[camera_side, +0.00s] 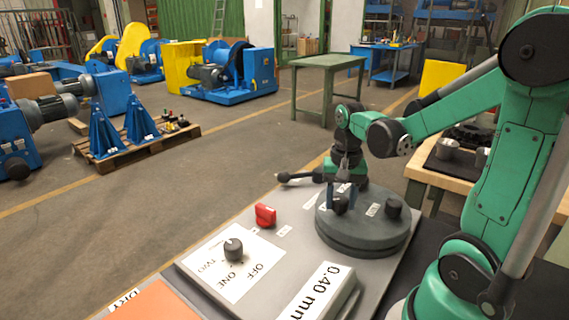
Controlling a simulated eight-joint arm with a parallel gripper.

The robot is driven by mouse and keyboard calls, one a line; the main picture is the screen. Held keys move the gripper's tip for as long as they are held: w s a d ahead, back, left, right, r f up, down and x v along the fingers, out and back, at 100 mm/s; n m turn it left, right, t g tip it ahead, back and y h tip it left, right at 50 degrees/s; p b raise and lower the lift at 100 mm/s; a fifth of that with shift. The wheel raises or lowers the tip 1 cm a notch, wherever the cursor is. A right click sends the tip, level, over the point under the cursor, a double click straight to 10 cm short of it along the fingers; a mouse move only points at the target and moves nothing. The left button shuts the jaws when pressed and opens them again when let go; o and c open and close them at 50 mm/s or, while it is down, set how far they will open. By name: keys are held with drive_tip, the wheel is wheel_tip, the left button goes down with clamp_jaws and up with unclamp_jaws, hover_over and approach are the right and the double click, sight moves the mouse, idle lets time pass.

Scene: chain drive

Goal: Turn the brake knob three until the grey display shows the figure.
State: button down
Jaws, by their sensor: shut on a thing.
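A dark grey round drum (335,237) stands on the light grey panel, with small white labels too small to read. My gripper (341,196) points down over its left part and is shut on a dark knob (341,206), which the fingers partly hide. A second dark knob (393,209) stands free on the right of the drum. I cannot tell from the labels which knob is number three. The display (322,294), a light-faced box at the front of the panel, reads "0.40 mm".
A red knob (265,215) and a grey selector knob (233,249) on a white plate marked OFF, ONE and TWO lie left of the drum. A dark lever (296,177) sticks out behind it. An orange plate (160,305) is at the front left.

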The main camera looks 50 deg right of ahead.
sight(340, 199)
drive_tip(key=n, duration=0.2)
drive_tip(key=shift+n, duration=0.3)
drive_tip(key=shift+c, duration=1.9)
unclamp_jaws()
drive_tip(key=shift+r, duration=0.1)
drive_tip(key=shift+r, duration=2.7)
